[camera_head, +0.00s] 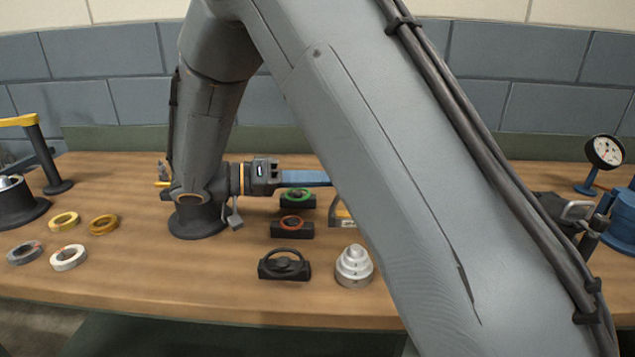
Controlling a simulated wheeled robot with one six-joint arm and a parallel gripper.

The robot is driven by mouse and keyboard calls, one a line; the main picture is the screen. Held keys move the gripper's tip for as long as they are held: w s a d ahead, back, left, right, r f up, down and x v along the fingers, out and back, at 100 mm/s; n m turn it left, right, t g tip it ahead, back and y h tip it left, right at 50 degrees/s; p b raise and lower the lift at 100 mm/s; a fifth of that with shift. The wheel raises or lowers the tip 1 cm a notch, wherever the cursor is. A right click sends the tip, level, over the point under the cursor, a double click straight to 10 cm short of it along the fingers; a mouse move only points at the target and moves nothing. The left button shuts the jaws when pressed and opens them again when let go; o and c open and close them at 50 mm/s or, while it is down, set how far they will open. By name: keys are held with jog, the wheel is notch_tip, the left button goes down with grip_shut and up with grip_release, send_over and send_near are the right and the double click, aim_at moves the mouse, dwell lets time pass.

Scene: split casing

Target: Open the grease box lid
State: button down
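My gripper (305,178) seems to be at the end of the wrist, pointing right with blue parts low over the back of the bench. The arm link covers its right end, so its tips and anything between them are hidden.
Several loose rings lie left. A dial gauge (605,151) stands right.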

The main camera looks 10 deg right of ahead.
dwell(0.4)
jog(key=c, duration=1.7)
grip_release()
jog(key=shift+d, duration=0.1)
notch_tip(320, 180, up, 10)
jog(key=shift+b, duration=0.35)
